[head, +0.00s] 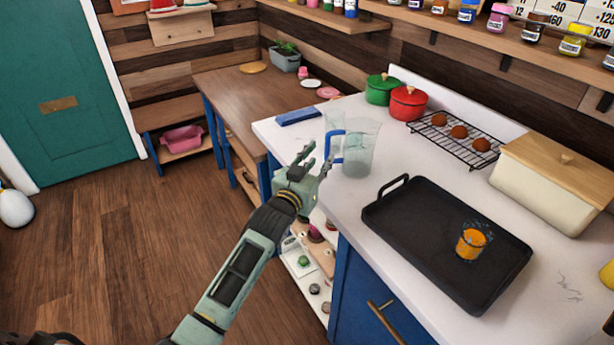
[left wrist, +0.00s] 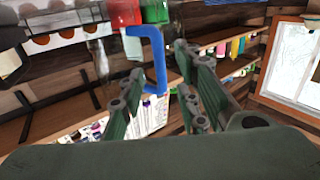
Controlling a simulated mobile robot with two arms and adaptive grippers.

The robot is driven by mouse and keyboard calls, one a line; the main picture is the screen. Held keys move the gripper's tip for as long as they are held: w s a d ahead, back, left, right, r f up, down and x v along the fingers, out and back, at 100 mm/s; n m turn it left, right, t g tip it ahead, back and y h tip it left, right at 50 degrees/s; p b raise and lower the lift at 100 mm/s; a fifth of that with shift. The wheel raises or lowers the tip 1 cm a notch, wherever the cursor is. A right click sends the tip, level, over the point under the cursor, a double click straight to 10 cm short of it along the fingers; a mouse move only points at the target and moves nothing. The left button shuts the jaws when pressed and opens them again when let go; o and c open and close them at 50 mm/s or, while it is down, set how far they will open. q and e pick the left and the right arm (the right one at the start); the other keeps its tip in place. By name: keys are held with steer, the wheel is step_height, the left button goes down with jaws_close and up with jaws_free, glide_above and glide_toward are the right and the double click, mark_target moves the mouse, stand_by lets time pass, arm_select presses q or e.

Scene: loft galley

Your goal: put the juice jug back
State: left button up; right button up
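The clear juice jug (head: 361,147) with a blue handle stands upright on the white counter in the head view, and looks empty. Its handle faces my left gripper (head: 318,160). The gripper is open, just left of the handle, with its fingers pointing toward it. In the left wrist view the blue handle (left wrist: 158,62) shows beyond and between the spread fingers of the gripper (left wrist: 160,85); I cannot tell if they touch it. The clear jug body is hard to make out there. My right gripper is not in view.
A black tray (head: 410,226) holds a glass of orange juice (head: 471,243). Green (head: 381,90) and red (head: 408,104) pots, a cooling rack (head: 440,134) and a bread box (head: 540,185) line the back. A wooden table (head: 235,95) adjoins.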

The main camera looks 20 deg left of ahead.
arm_select(q)
steer(key=s, duration=0.8)
steer(key=shift+s+a+b, duration=0.25)
steer(key=shift+a+b, duration=0.1)
steer(key=shift+b, duration=0.05)
steer(key=shift+f, duration=0.1)
steer(key=s+f+g, duration=0.3)
steer(key=f, duration=1.1)
steer(key=s+f+g, duration=0.2)
steer(key=f, duration=1.1)
steer(key=s+f+g, duration=0.5)
steer(key=s+f, duration=1.1)
steer(key=f, duration=0.4)
steer(key=s+f+g, duration=0.3)
steer(key=s+f, duration=0.4)
steer(key=s, duration=0.9)
steer(key=s+f+m+g+y, duration=0.1)
steer(key=s+f+g, duration=0.3)
steer(key=s, duration=1.3)
step_height(320, 180, down, 4)
steer(key=shift+a+m, duration=0.2)
steer(key=shift+m, duration=0.1)
